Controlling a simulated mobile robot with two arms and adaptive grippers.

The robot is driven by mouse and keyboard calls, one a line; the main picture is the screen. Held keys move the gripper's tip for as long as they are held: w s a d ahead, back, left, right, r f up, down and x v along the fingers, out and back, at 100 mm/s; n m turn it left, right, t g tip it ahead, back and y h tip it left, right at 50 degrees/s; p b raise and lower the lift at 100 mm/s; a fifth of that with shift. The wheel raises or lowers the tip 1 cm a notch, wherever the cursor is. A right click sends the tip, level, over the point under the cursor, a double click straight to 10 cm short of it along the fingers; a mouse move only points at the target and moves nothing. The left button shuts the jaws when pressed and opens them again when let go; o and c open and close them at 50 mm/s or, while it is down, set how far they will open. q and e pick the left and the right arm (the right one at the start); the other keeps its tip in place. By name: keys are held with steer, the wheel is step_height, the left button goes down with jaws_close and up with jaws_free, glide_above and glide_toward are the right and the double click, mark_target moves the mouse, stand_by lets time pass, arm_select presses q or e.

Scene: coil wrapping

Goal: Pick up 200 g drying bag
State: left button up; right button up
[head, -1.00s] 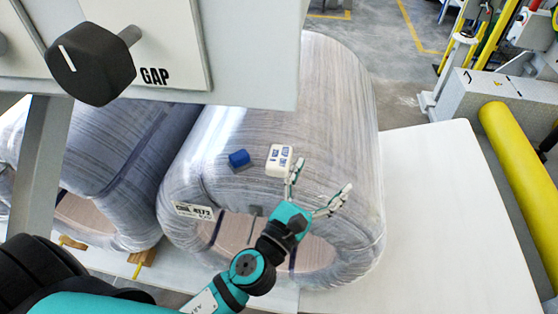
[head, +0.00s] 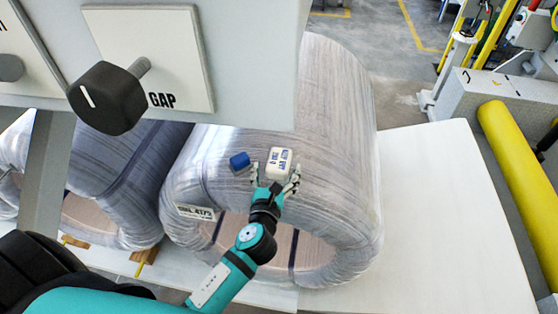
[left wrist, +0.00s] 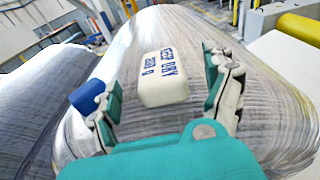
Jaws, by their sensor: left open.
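The drying bag is a small white block with blue lettering (head: 280,161), lying on top of the wrapped coil (head: 335,120). In the left wrist view the bag (left wrist: 165,80) lies ahead of the palm, and its lettering reads "KEEP DRY". My left gripper (head: 275,172) is open, with one finger on each side of the bag's near end. My right gripper is not in view.
A small blue block (head: 239,161) sits just left of the bag, close to the left finger. A second wrapped coil (head: 110,170) stands at the left. A grey panel with a black GAP knob (head: 107,97) overhangs at upper left. A white surface (head: 450,220) at right is clear.

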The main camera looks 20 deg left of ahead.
mark_target(279, 159)
arm_select(q)
steer(key=x, duration=0.5)
steer(key=shift+w+a+f+p, duration=0.1)
steer(key=shift+w+f+p, duration=0.15)
steer(key=shift+p, duration=0.15)
steer(key=shift+s, duration=0.1)
steer(key=shift+c, duration=0.3)
steer(key=shift+r, duration=0.1)
steer(key=shift+c, duration=1)
steer(key=c, duration=1.1)
